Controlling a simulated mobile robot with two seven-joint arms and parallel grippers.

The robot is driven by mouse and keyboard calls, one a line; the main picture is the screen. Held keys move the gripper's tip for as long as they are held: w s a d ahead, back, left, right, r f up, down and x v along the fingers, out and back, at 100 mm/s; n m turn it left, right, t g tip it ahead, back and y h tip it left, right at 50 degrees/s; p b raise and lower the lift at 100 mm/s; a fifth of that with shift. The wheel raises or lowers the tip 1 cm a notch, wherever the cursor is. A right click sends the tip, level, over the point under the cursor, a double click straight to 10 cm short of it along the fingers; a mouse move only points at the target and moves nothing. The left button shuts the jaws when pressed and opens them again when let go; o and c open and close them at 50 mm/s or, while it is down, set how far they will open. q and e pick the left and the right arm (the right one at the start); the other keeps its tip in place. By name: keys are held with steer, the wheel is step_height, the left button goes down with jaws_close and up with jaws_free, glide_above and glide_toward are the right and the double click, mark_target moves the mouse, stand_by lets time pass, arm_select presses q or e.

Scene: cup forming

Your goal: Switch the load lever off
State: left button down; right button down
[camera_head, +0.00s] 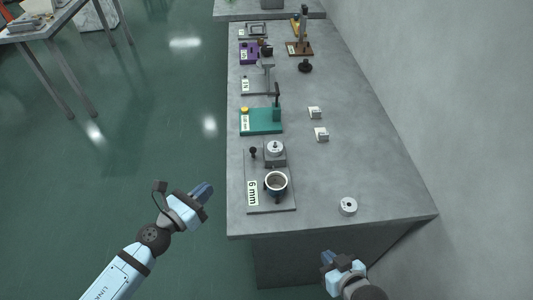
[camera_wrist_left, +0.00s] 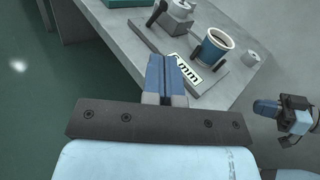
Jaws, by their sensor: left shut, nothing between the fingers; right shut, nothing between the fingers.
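A grey board (camera_head: 284,208) labelled "6 mm" lies at the near left of the grey bench. A small black-knobbed lever (camera_head: 253,153) stands at its far left corner, beside a grey block with a round metal top (camera_head: 275,148). The lever also shows in the left wrist view (camera_wrist_left: 156,13), leaning. I cannot tell its on or off position. A dark blue cup (camera_head: 276,188) stands on the near part of the board. My left gripper (camera_head: 204,192) is shut and empty, left of the bench edge, apart from the lever. My right gripper (camera_head: 328,259) is shut and empty at the bench's front.
A white round piece (camera_head: 348,206) and two small white blocks (camera_head: 315,112) sit on the bench. Beyond the board are a green-based device (camera_head: 262,127) and other stations. A wall bounds the right; open floor lies left.

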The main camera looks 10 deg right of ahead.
mark_target(253, 153)
arm_select(q)
steer(key=shift+w+d+f+m, duration=0.15)
steer(key=shift+w+d+m, duration=0.3)
steer(key=shift+m, duration=0.45)
steer(key=x, duration=0.7)
steer(key=p+x, duration=0.1)
steer(key=x, duration=0.6)
steer(key=shift+s+d, duration=0.2)
